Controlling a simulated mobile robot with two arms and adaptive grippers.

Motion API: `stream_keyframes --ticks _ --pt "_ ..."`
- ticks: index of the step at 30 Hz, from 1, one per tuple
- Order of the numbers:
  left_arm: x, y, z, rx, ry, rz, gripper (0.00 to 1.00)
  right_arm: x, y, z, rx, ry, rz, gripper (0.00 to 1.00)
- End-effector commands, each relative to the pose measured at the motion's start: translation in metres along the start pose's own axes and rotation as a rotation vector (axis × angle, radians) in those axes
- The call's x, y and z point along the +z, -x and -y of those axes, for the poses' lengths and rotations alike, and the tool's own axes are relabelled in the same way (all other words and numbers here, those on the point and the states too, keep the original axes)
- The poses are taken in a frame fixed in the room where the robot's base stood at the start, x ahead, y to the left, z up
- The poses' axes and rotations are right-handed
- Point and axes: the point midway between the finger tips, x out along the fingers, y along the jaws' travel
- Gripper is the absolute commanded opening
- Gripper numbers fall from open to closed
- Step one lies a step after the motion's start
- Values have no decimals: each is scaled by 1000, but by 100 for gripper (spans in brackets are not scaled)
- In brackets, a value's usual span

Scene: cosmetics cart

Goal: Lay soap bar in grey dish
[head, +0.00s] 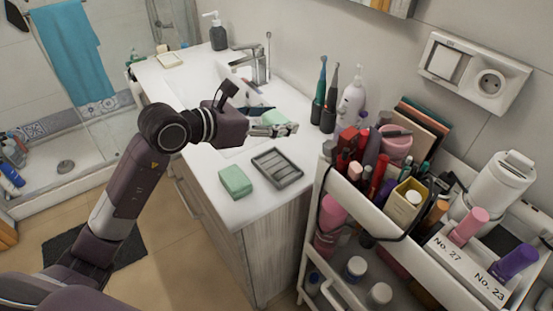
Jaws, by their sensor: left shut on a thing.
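My left gripper (285,130) reaches in over the white counter, at the basin's near edge. It is shut on a pale green soap bar (275,118), which is partly hidden behind the fingers. The grey dish (277,168), a rectangular tray with a ribbed bottom, lies empty on the counter below the gripper, nearer to me. The soap and the gripper are apart from the dish. My right gripper is not in view.
A green block (235,182) lies left of the dish. Dark and green toothbrushes (319,90) and a white bottle (352,100) stand at the wall. The crowded cosmetics cart (318,215) stands close on the right. A dark soap dispenser (218,36) is at the back.

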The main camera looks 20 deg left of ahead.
Motion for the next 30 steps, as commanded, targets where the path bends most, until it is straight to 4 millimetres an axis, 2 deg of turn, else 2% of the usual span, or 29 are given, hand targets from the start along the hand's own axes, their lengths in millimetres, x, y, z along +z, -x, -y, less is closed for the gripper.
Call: stream_keyframes --ticks 1,3,9,14,22,30 --pt "-15 -5 1 -3 7 -5 25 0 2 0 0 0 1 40" --pt "-32 -13 1 -3 8 -5 25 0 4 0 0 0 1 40" --pt "-69 -28 0 -1 3 -2 25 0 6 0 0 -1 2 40" --pt "-81 -33 0 -1 0 1 25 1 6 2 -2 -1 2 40" --pt "-115 -47 0 -1 1 -1 25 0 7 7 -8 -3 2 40" --pt "-119 -49 0 0 -1 2 25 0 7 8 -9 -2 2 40"
